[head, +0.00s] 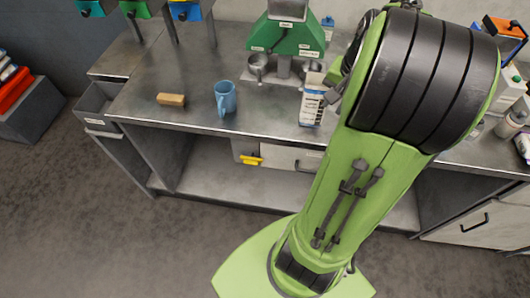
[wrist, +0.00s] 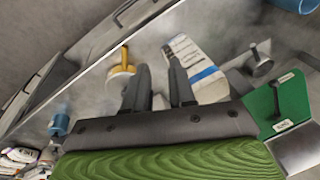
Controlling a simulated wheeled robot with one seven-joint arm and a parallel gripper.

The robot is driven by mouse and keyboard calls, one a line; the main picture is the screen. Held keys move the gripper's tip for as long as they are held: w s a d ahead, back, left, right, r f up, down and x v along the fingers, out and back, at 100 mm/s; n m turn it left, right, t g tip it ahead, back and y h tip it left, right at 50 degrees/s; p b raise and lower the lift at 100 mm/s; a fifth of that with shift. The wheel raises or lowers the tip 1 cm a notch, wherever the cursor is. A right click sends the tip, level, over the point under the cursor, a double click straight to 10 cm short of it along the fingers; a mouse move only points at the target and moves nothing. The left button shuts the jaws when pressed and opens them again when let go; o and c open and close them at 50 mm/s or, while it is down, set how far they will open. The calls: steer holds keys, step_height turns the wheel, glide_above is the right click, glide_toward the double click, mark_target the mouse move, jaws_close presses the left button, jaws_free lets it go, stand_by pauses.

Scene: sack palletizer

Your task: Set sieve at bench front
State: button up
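A round yellow, brass-coloured thing with a short upright part (wrist: 122,74), which looks like the sieve, is on the steel bench in the wrist view, just left of my left finger. In the head view my arm hides that spot, and I see no sieve there. My gripper (wrist: 160,84) has its two fingers apart, with nothing clearly held between them. It points towards the bench front edge. The height of the fingers above the bench is hard to tell.
In the wrist view the carton (wrist: 196,62) is close to my right finger.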

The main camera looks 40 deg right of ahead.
steer(key=w+a+r+n, duration=0.1)
steer(key=a+r+n, duration=0.1)
steer(key=a, duration=0.4)
steer(key=w+a+r+n, duration=0.1)
steer(key=a+r+n, duration=0.15)
steer(key=a, duration=0.45)
steer(key=s+a+n+t, duration=0.1)
steer(key=s+a+n, duration=0.2)
steer(key=a, duration=0.3)
steer(key=s+a+n+t, duration=0.2)
steer(key=s+a+n, duration=0.2)
steer(key=a+n, duration=0.1)
steer(key=shift+s+a, duration=0.25)
steer(key=shift+a, duration=0.6)
steer(key=shift+r+n, duration=0.1)
steer(key=shift+n, duration=0.15)
